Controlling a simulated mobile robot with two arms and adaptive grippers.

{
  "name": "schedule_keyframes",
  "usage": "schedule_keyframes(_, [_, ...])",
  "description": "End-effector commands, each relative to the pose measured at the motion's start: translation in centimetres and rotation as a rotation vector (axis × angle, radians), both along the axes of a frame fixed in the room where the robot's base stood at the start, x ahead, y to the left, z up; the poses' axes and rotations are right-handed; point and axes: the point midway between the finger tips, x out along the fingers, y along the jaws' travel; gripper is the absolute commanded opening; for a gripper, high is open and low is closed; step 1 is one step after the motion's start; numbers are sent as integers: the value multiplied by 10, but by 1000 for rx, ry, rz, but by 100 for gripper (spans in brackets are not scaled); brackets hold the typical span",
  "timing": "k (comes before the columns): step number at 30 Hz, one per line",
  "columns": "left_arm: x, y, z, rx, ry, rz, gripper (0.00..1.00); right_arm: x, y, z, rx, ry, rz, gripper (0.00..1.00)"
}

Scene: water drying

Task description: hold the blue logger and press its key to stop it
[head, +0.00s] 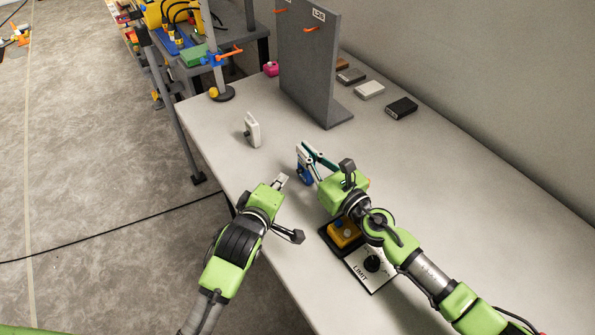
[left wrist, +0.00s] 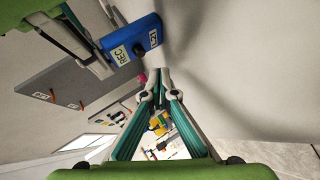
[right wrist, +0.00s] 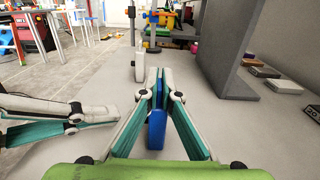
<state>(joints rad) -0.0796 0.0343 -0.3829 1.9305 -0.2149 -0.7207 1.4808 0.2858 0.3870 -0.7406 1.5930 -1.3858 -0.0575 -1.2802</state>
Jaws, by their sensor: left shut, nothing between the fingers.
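The blue logger (head: 306,175) is between the fingers of my right gripper (head: 308,158), which is shut on it; the logger stands clear in the right wrist view (right wrist: 157,130). In the left wrist view the logger (left wrist: 128,36) shows a REC label, a second label and a small dark key on its face, with my right gripper's fingers at its left end. My left gripper (head: 284,180) is shut and empty, just left of the logger. Its closed tips (left wrist: 160,74) are apart from the logger in its own view.
A white device (head: 253,129) stands on the table (head: 215,125). A grey panel (head: 308,60) with orange hooks stands behind. Several small boxes (head: 401,108) lie at the back. A yellow button box (head: 342,236) and a LIMIT dial plate (head: 356,268) lie near my right arm.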

Motion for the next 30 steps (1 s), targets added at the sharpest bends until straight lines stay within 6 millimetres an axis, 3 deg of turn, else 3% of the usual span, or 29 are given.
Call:
schedule_keyframes(8, [8, -12, 0, -1, 0, -1, 0, 0, 0, 0, 0, 0, 0, 0])
schedule_keyframes(30, [8, -12, 0, 1, 0, -1, 0, 0, 0, 0, 0, 0, 0, 0])
